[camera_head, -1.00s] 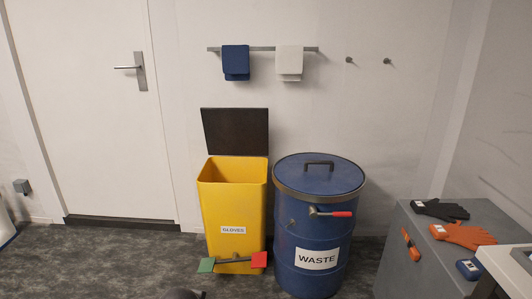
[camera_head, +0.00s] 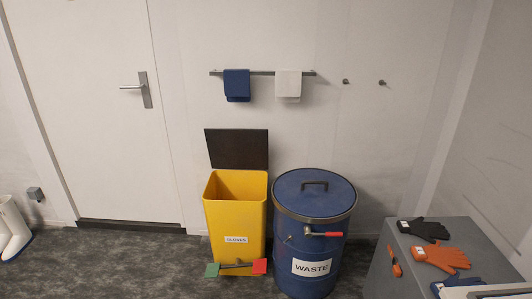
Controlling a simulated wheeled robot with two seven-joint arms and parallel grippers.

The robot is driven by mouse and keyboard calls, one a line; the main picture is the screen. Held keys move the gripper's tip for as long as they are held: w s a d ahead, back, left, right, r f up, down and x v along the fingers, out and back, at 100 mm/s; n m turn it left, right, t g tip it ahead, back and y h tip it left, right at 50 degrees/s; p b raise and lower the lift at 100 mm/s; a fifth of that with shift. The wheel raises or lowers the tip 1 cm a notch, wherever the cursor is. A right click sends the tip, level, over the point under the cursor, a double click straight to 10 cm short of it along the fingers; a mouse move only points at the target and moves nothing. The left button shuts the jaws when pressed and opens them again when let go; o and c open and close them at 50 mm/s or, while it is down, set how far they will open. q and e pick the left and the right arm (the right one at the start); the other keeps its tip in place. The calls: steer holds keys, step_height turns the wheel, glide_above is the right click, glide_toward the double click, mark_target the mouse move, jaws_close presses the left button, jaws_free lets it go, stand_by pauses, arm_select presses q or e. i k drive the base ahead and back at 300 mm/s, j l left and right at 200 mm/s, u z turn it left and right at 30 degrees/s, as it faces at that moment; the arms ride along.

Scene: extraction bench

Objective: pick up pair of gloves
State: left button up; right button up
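A black glove (camera_head: 424,230) and an orange glove (camera_head: 441,257) lie flat on top of the grey cabinet (camera_head: 385,272) at the lower right. Each has a small white label at its cuff. A blue glove (camera_head: 456,282) lies nearer, at the cabinet's right side, partly cut off by a pale object in front. Neither of my grippers is in view.
An open yellow bin (camera_head: 236,222) labelled GLOVES stands beside a closed blue WASTE drum (camera_head: 313,240). Blue (camera_head: 237,85) and white (camera_head: 288,86) cloths hang on a wall rail.

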mark_target(443, 258)
steer(key=z, duration=1.35)
steer(key=i+j+z, duration=0.4)
steer(key=j, duration=0.2)
steer(key=i+j+z, duration=0.2)
steer(key=j, duration=0.15)
steer(key=i+j+z, duration=0.25)
steer(key=j+z, duration=0.2)
steer(key=j, duration=0.3)
